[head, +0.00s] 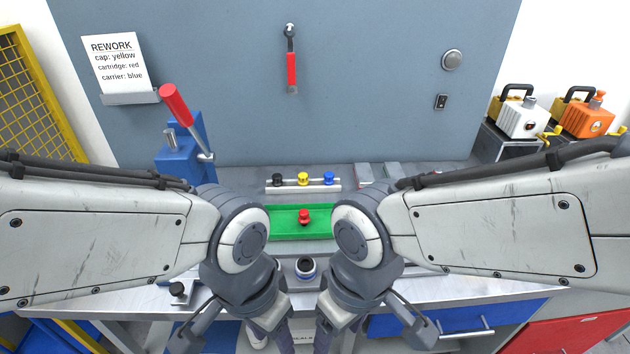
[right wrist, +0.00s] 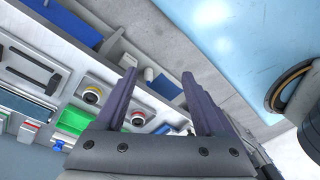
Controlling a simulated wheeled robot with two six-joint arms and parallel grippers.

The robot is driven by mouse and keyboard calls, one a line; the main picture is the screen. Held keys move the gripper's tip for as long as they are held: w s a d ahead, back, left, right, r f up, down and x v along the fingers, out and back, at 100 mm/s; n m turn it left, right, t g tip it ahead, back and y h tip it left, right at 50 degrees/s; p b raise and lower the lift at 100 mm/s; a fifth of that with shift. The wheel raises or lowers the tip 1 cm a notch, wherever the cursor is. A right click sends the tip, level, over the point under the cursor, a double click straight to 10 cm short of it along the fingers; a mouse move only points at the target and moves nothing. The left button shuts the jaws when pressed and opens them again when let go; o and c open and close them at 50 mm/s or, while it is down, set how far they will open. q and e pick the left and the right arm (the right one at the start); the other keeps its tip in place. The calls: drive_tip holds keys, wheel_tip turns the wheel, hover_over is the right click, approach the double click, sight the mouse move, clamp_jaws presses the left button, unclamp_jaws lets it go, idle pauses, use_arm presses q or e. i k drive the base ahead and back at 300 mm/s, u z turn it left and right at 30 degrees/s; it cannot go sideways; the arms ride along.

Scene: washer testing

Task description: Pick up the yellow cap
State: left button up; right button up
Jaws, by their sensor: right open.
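The yellow cap (head: 303,178) sits in a pale rack (head: 318,189) at the back of the bench, between a black cap (head: 278,180) and a blue cap (head: 328,178). My right gripper (head: 325,341) points down near the bench's front edge, well short of the rack. In the right wrist view its two dark fingers (right wrist: 159,78) are apart with nothing held between them. My left gripper (head: 275,341) hangs beside it, its fingertips cut off by the lower picture edge, so its opening is unclear. I cannot pick out the yellow cap in the right wrist view.
A round dark-mouthed holder (head: 306,266) is nearer the front. A blue press (head: 183,150) with a red-handled lever stands at left. A note (head: 114,63) lists "cap: yellow".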

sight(302, 177)
drive_tip(key=z, duration=0.5)
drive_tip(key=k, duration=0.65)
drive_tip(key=z, duration=0.25)
drive_tip(key=i, duration=0.8)
drive_tip(key=u, duration=1.25)
drive_tip(key=i, duration=0.5)
drive_tip(key=u, duration=0.55)
